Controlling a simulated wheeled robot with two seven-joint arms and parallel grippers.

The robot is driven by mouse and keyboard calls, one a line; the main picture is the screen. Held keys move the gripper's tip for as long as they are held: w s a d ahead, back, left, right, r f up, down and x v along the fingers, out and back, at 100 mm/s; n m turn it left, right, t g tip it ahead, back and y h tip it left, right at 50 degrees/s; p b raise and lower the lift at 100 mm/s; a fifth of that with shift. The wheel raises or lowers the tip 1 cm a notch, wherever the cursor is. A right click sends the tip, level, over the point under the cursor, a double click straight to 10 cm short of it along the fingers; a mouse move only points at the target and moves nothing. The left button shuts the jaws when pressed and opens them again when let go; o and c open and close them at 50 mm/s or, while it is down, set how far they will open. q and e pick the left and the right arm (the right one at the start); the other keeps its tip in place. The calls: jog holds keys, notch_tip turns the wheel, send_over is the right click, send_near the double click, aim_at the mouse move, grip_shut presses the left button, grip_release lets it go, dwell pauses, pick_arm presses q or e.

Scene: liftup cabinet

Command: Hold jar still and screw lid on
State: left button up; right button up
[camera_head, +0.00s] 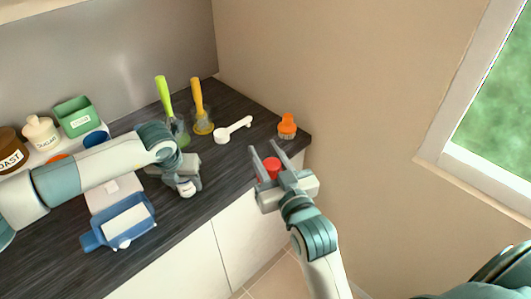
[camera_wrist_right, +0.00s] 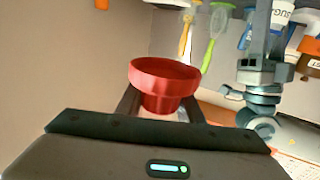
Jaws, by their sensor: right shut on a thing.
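My right gripper (camera_head: 266,160) is shut on a red lid (camera_head: 271,166), held out near the counter's front right edge. In the right wrist view the lid (camera_wrist_right: 163,82) is a flared red piece between the two fingers. My left gripper (camera_head: 187,180) is low over the counter's front edge, beside a small whitish round thing (camera_head: 187,189) that may be the jar. The arm hides much of it, and I cannot tell whether the fingers grip it. The left gripper also shows at the right of the right wrist view (camera_wrist_right: 262,65). Lid and whitish thing are well apart.
The dark counter (camera_head: 236,155) holds a white measuring scoop (camera_head: 229,131), an orange-topped bottle (camera_head: 287,126), green and yellow brushes (camera_head: 197,95), a blue tray (camera_head: 97,237) and several canisters at the left. White cabinet fronts are below; a window is at the right.

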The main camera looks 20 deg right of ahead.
pick_arm(q)
grip_shut()
jog(key=shift+s+f+b, duration=0.15)
jog(key=shift+f+b, duration=0.1)
jog(key=shift+b, duration=0.2)
dwell(1.3)
jog(key=shift+r, duration=0.1)
dwell(0.7)
jog(key=shift+c, duration=1)
grip_release()
grip_shut()
grip_release()
jog(key=shift+r, duration=0.1)
grip_shut()
